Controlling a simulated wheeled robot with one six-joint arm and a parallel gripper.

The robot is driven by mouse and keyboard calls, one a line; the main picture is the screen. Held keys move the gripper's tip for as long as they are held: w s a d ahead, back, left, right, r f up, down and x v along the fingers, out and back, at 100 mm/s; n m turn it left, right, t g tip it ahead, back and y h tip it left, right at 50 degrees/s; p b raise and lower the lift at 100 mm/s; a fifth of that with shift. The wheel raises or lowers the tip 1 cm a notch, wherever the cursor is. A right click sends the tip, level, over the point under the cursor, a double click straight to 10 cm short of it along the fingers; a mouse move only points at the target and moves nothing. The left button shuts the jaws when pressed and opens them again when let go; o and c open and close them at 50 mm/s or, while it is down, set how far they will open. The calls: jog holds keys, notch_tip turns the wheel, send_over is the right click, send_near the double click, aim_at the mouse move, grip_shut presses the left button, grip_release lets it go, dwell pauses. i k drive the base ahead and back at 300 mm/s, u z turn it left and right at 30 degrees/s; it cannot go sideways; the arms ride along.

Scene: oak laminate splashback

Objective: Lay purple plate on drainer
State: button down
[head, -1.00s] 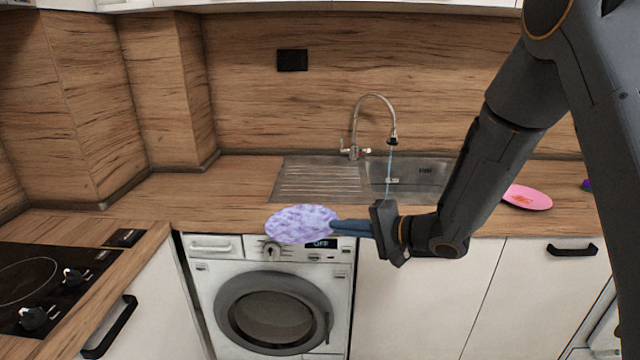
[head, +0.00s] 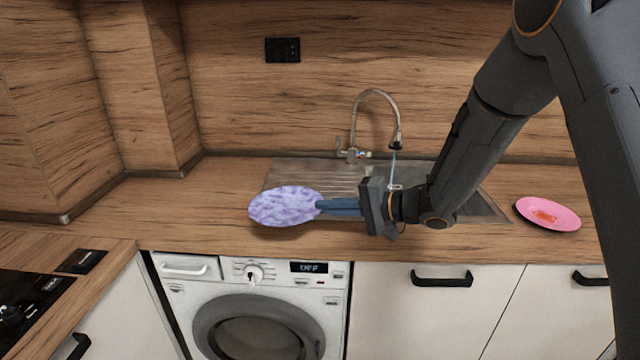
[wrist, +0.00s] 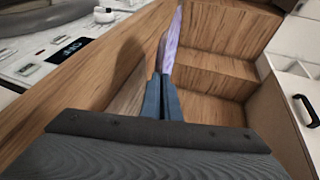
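The purple plate (head: 284,206) is marbled lilac and white and is held by its right edge in my gripper (head: 322,206), whose blue fingers are closed on it. It appears in front of the drainer's lower left part, over the counter. In the wrist view the plate (wrist: 172,48) shows as a thin edge beyond the fingertips (wrist: 162,78). The drainer (head: 318,176) is the ridged steel left side of the sink unit, partly hidden by the plate and arm. How high the plate is above the counter is hard to tell.
A pink plate (head: 547,214) with an orange stain lies on the counter at the right. The washing machine (head: 255,305) is below the counter. The counter left of the drainer (head: 180,210) is clear.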

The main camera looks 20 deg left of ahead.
aim_at(319, 191)
jog(key=i, duration=0.95)
